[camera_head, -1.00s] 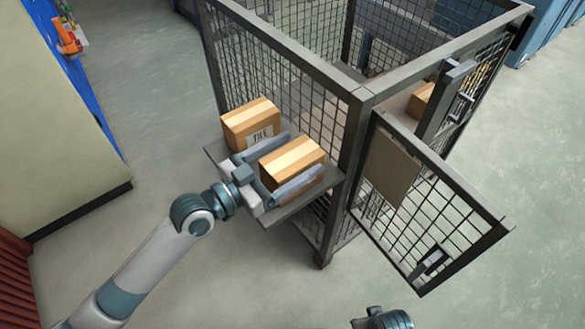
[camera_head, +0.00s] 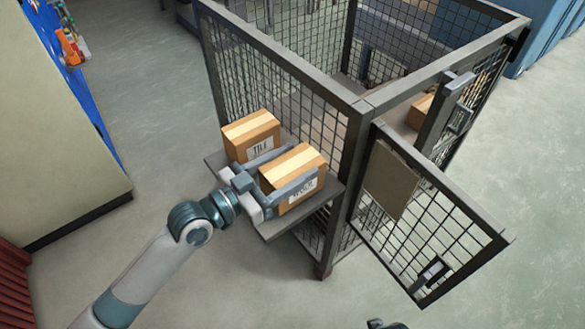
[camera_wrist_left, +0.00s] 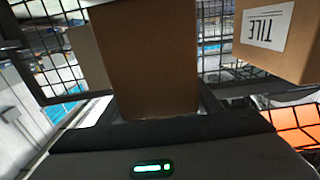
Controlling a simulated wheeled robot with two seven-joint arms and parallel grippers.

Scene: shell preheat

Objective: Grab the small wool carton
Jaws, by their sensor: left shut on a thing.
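A small tan carton (camera_head: 293,165) with a pale tape strip is at the front of a grey ledge (camera_head: 270,231) on the cage's side. Its front label (camera_head: 303,191) is too blurred to read for certain. My left gripper (camera_head: 286,180) is shut on this carton, one finger on each side. I cannot tell whether the carton still touches the ledge. In the left wrist view the carton (camera_wrist_left: 150,60) fills the middle, close to the palm. A second carton labelled TILE (camera_head: 250,137) stands behind it on the ledge; it also shows in the left wrist view (camera_wrist_left: 285,45).
The mesh cage (camera_head: 275,70) rises right beside the ledge. Its door (camera_head: 440,225) hangs open to the right, with a brown panel (camera_head: 390,180). Another carton (camera_head: 420,112) is inside the cage. A beige cabinet (camera_head: 60,130) stands at left. Open floor lies between.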

